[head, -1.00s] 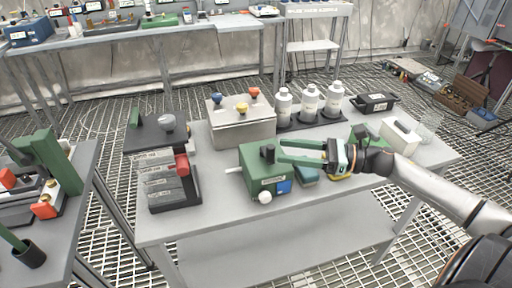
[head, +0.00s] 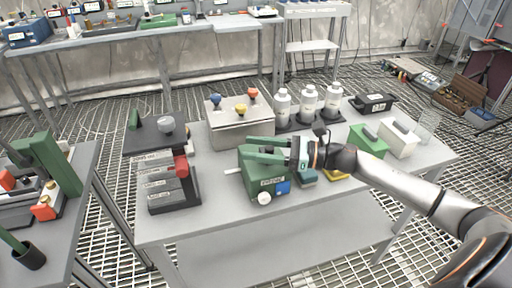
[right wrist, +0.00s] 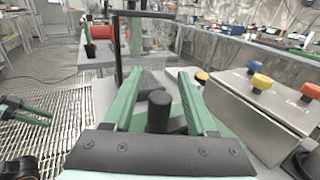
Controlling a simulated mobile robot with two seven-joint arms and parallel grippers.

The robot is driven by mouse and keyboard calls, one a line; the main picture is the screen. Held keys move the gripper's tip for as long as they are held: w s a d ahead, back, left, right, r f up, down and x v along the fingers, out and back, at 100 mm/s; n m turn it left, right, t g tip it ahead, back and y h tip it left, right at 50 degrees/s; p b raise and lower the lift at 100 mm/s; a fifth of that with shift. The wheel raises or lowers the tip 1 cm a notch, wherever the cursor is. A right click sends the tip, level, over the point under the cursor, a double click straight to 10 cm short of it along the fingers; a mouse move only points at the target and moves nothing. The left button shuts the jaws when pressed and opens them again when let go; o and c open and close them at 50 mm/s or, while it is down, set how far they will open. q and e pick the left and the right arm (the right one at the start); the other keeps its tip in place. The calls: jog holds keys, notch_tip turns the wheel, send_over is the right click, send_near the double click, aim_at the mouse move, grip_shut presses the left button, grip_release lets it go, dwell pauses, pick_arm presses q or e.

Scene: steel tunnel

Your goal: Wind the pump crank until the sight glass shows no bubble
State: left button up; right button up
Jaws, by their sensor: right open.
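The pump is a green box (head: 255,184) near the middle of the table, with a white round knob (head: 264,198) and a small blue panel (head: 283,187) on its front. I cannot make out any bubble. My right gripper (head: 250,150) reaches over the pump from the right, its green fingers pointing left. In the right wrist view the upright black crank grip (right wrist: 159,112) stands between the open fingers (right wrist: 158,90), with a gap on both sides. What looks like my left gripper (right wrist: 25,112) shows at the left edge there, its jaws unclear.
A steel box with coloured knobs (head: 238,132) stands behind the pump, several white bottles (head: 308,104) beyond it. A grey block rack (head: 172,190) stands left. Green (head: 368,141) and white (head: 398,138) boxes are at right. The table's front edge (head: 220,220) is bare.

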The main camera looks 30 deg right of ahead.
grip_shut()
dwell(0.3)
dwell(0.4)
